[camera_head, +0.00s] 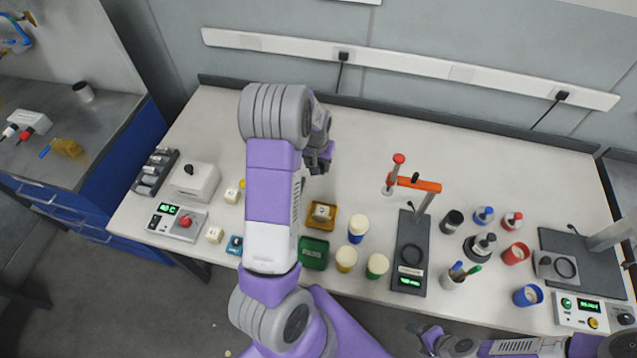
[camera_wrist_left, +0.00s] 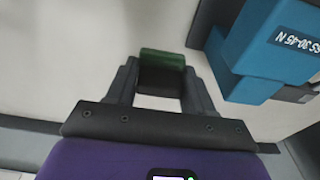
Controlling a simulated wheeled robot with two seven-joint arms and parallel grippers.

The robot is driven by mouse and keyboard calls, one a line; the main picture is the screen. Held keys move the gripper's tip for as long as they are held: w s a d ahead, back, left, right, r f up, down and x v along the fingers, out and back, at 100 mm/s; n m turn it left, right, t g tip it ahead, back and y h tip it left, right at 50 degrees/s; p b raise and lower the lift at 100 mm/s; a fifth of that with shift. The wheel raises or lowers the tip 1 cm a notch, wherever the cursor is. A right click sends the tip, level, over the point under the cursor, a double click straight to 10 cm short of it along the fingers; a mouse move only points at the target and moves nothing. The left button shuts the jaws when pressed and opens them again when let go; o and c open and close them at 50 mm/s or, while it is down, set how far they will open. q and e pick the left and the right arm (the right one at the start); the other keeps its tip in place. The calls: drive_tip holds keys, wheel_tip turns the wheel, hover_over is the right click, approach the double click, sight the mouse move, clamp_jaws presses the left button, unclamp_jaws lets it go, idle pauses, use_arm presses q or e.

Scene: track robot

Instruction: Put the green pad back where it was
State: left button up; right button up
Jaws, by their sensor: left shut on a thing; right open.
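The green pad (camera_wrist_left: 162,57) shows in the left wrist view as a small green block with a dark underside, between the fingers of my left gripper (camera_wrist_left: 160,82). The fingers are shut on it. In the head view my left gripper (camera_head: 320,160) is over the back of the bench, left of centre. I cannot make out the pad there; the arm and gripper cover that area. My right gripper (camera_head: 422,334) is open and low at the front, short of the bench's front edge.
A blue block with printed text (camera_wrist_left: 265,50) is close beside the left gripper. In the head view, a dark green tray (camera_head: 314,264), an amber tray (camera_head: 311,224) and capped jars (camera_head: 358,230) stand near a press stand (camera_head: 411,245). The back centre of the bench is clear.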

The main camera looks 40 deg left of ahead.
sight(318, 184)
use_arm(q)
wheel_tip(318, 184, down, 8)
drive_tip(key=shift+f+b, duration=0.15)
drive_tip(key=shift+b, duration=0.2)
drive_tip(key=shift+f, duration=0.4)
drive_tip(key=shift+f, duration=0.15)
drive_tip(key=o, duration=0.7)
